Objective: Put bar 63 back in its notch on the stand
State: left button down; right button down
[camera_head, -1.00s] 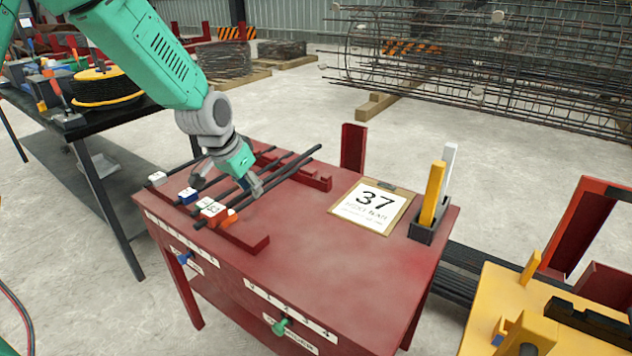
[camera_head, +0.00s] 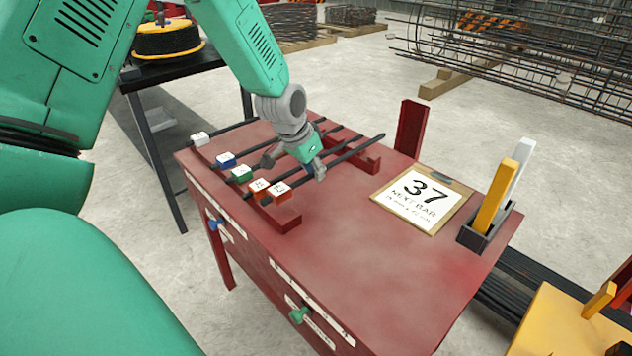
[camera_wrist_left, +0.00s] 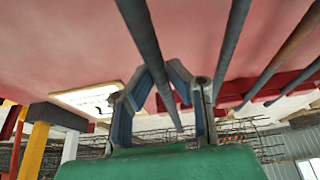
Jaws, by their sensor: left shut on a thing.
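The stand is two dark red notched rails on the red table, a near rail (camera_head: 285,222) and a far rail (camera_head: 370,165). My left gripper (camera_head: 318,170) is over the stand, its fingers shut around the rightmost dark bar (camera_head: 355,148). This bar has an orange-red tag (camera_head: 279,190), too small to read surely; I take it as bar 63. The bar also runs between the fingers in the left wrist view (camera_wrist_left: 145,40). I cannot tell whether it touches its notch. My right gripper is out of view.
A clipboard reading 37 (camera_head: 423,203) lies right of the stand, beside a dark holder (camera_head: 485,236) with yellow and white pieces. A red post (camera_head: 411,128) stands behind the table. The table's front middle is clear. A neighbouring bar (camera_wrist_left: 228,50) runs close beside the gripper.

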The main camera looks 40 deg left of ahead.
aim_at(315, 199)
pick_arm(q)
notch_tip(315, 199, down, 3)
jog(key=shift+a+r, duration=0.1)
jog(key=shift+r, duration=0.1)
jog(key=shift+f, duration=0.1)
jog(key=shift+d, duration=0.3)
jog(key=shift+f, duration=0.15)
jog(key=c, duration=1.9)
grip_release()
jog(key=shift+a+f+b, duration=0.1)
jog(key=shift+f+b, duration=0.1)
jog(key=shift+b, duration=0.1)
jog(key=o, duration=0.4)
jog(key=shift+a, duration=0.1)
